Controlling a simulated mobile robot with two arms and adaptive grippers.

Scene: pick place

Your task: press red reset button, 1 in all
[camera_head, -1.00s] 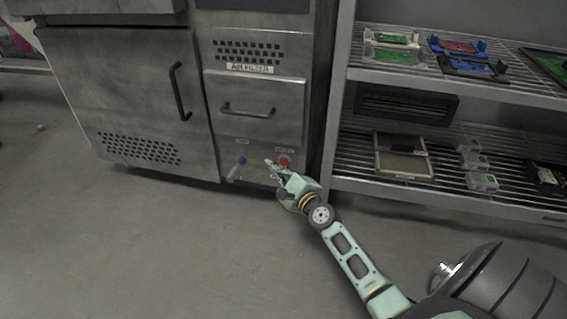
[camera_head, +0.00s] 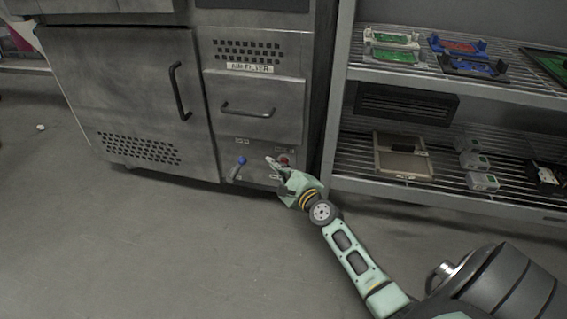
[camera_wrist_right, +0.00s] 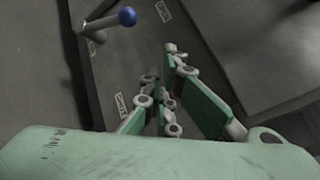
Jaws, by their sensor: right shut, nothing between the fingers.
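The red reset button (camera_head: 283,160) is on the lower front panel of the grey metal machine, below the air filter drawer. My right gripper (camera_head: 270,161) is shut and empty, with its fingertips just left of the button in the head view. I cannot tell whether they touch the panel. In the right wrist view the gripper (camera_wrist_right: 160,72) points at the panel between small white labels, and the fingers hide the button there. My left gripper is not in view.
A blue-tipped lever (camera_head: 240,162) sticks out left of the button; it also shows in the right wrist view (camera_wrist_right: 126,17). A drawer handle (camera_head: 248,110) is above. A wire shelf (camera_head: 460,190) with parts stands at the right. The floor in front is clear.

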